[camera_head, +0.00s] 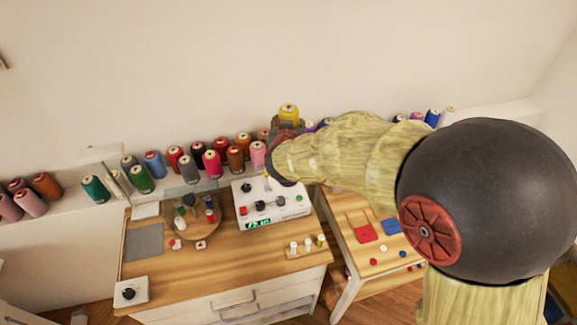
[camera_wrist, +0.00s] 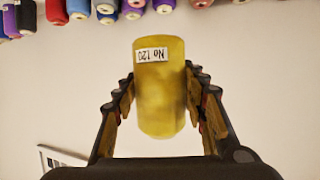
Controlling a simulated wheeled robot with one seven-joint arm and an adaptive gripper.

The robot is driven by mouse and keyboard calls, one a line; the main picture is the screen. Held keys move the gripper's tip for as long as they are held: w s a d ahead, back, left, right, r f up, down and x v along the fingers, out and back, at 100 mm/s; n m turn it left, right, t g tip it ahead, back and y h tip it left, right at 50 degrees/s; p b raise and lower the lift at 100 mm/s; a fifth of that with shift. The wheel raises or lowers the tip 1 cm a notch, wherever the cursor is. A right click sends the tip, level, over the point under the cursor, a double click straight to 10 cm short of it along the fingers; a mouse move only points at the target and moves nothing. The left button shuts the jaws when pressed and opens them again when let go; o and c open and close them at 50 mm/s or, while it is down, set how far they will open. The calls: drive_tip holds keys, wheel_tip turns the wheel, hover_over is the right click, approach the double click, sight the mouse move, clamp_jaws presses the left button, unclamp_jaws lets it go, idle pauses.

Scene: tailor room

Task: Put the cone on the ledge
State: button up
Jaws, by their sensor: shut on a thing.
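The yellow cone (camera_head: 289,112) is a thread cone held upright in my gripper (camera_head: 287,130), in front of the wall and near the row on the ledge. In the wrist view the yellow cone (camera_wrist: 160,95), with a "No 120" label, lies between the two fingers of my gripper (camera_wrist: 162,100). The white ledge (camera_head: 485,117) runs along the wall and bears many coloured cones. My arm hides part of the ledge and its row. Whether the cone touches the ledge cannot be told.
Cones in red, brown and pink (camera_head: 257,155) stand close left of my gripper. In the wrist view, other cones (camera_wrist: 108,8) line the top edge. A wooden table (camera_head: 220,270) below carries a white control box (camera_head: 285,212). A smaller table (camera_head: 350,258) stands right of it.

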wheel_tip(320, 180, down, 2)
drive_tip(key=shift+a, duration=0.1)
idle(0.4)
wheel_tip(320, 180, down, 18)
drive_tip(key=b, duration=0.6)
drive_tip(key=shift+r, duration=0.2)
drive_tip(key=shift+f, duration=0.1)
drive_tip(key=o, duration=1.3)
drive_tip(key=shift+f, duration=0.1)
drive_tip(key=shift+b, duration=0.3)
